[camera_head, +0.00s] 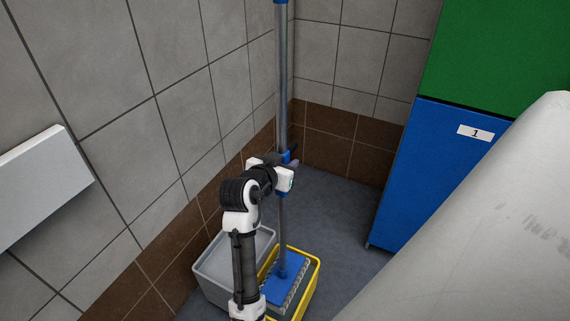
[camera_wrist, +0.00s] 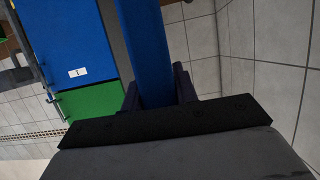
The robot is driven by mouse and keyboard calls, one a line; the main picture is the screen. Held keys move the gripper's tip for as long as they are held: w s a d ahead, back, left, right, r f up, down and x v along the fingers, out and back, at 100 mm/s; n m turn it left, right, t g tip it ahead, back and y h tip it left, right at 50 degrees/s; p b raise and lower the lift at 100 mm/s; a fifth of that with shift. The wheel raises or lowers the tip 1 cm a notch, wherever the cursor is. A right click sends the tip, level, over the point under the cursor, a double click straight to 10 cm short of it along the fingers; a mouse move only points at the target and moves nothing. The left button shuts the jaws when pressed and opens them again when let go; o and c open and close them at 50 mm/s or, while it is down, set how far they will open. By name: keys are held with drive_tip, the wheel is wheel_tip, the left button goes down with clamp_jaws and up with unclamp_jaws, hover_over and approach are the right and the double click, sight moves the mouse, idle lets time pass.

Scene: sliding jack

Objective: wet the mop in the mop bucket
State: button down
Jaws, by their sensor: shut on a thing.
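The mop is upright, with a long grey pole (camera_head: 282,85) with blue parts and a flat blue head (camera_head: 286,287) with a pale fringe. The head is at the opening of the yellow bucket (camera_head: 315,281), inside its rim; whether it touches the bottom or any water is hidden. My gripper (camera_head: 287,161) is shut on the blue part of the pole, well above the bucket. In the wrist view the blue pole part (camera_wrist: 146,45) runs between my gripper's dark fingers (camera_wrist: 158,92). My arm hides the bucket's left front.
A grey bucket (camera_head: 212,270) stands directly left of the yellow one, by the tiled wall. A blue and green locker (camera_head: 412,175) stands at the right, and a large pale surface (camera_head: 480,230) fills the lower right. Grey floor (camera_head: 340,220) is clear between the buckets and locker.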

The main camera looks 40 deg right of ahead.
sight(279, 142)
drive_tip(key=shift+r+p, duration=2.85)
drive_tip(key=shift+r, duration=1.05)
drive_tip(key=shift+f, duration=0.1)
